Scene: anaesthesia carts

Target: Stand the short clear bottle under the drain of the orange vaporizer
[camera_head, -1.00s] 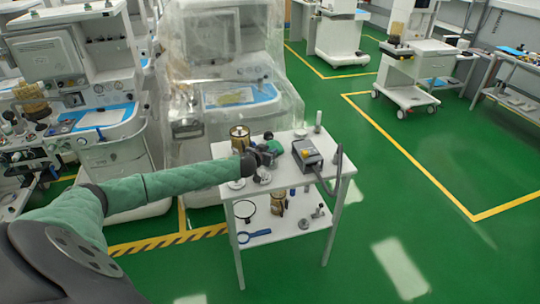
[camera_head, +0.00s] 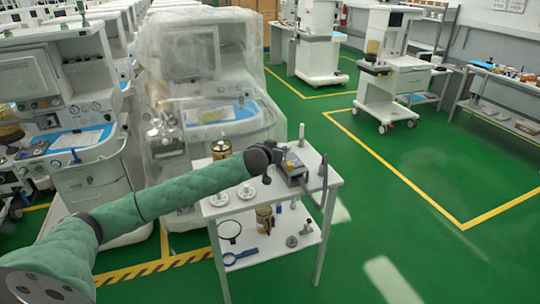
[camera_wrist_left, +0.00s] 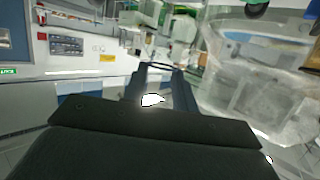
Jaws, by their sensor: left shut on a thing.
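My left gripper (camera_head: 278,152) is at the end of the green-sleeved arm, over the white table (camera_head: 237,209) in the head view. In the left wrist view its fingers (camera_wrist_left: 160,80) are close together, with a thin rounded rim between their tips. It may be the clear bottle, but I cannot make out its shape. A pale upright cylinder (camera_head: 301,131) stands at the table's back corner. A grey device with a yellow-orange part (camera_head: 293,168) sits beside the gripper. I cannot identify the orange vaporizer or its drain. My right gripper is not in view.
The lower shelf holds another canister (camera_head: 264,219), a magnifier (camera_head: 241,256) and small parts. A plastic-covered machine (camera_head: 205,110) stands behind. Green floor (camera_head: 400,175) is open to the right.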

